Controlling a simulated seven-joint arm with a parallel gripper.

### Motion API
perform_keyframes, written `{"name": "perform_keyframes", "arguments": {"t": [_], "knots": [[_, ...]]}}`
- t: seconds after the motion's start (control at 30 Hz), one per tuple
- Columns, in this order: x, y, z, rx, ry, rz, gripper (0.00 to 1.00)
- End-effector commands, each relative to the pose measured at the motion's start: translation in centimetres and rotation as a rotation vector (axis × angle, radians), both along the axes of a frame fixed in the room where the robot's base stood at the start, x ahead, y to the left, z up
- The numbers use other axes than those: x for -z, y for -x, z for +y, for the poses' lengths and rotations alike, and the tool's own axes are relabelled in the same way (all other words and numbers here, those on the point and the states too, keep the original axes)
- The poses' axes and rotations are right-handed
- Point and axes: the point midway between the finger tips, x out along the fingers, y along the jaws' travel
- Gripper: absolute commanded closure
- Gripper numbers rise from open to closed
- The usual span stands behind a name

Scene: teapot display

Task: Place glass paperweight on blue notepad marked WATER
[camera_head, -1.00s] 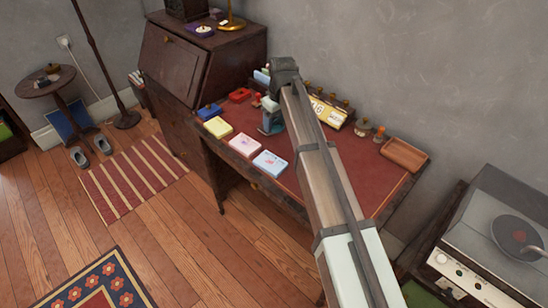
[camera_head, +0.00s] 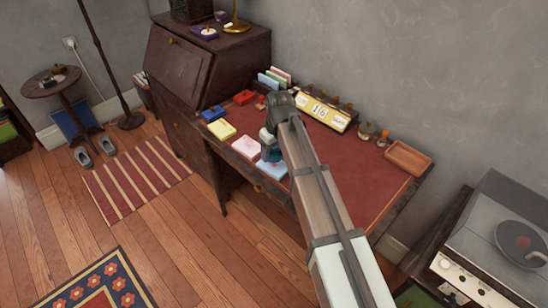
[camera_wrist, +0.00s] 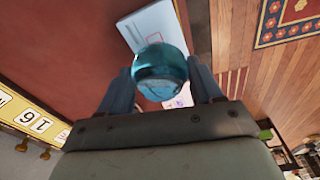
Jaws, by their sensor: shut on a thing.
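My gripper (camera_head: 268,143) is shut on the glass paperweight, a round, see-through teal piece (camera_wrist: 159,72) between the two fingers in the wrist view. In the head view the paperweight (camera_head: 271,155) shows as a small teal patch under the gripper, partly hidden. The light blue notepad (camera_head: 279,171) lies at the desk's front edge, below the gripper and partly covered by it. In the wrist view a pale pad (camera_wrist: 148,25) shows beyond the paperweight. I cannot read WATER on it. Whether the paperweight touches the pad cannot be told.
A pink-and-white pad (camera_head: 247,146), a yellow pad (camera_head: 222,130) and a dark blue item (camera_head: 212,113) line the desk's left front. A yellow calendar block (camera_head: 326,113) and wooden tray (camera_head: 408,158) stand at the back. The red desk top (camera_head: 355,175) is clear to the right.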

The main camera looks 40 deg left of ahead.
Motion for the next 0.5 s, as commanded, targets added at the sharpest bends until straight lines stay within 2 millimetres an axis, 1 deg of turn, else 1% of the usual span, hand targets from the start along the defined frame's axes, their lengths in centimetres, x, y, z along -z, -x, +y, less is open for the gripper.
{"name": "perform_keyframes", "arguments": {"t": [0.2,0.3,0.5], "knots": [[2.5,0.0,0.0,0.0,0.001,0.001,0.77],[3.3,0.0,0.0,0.0,0.001,0.001,0.77],[3.3,0.0,0.0,0.0,0.0,0.0,0.77]]}}
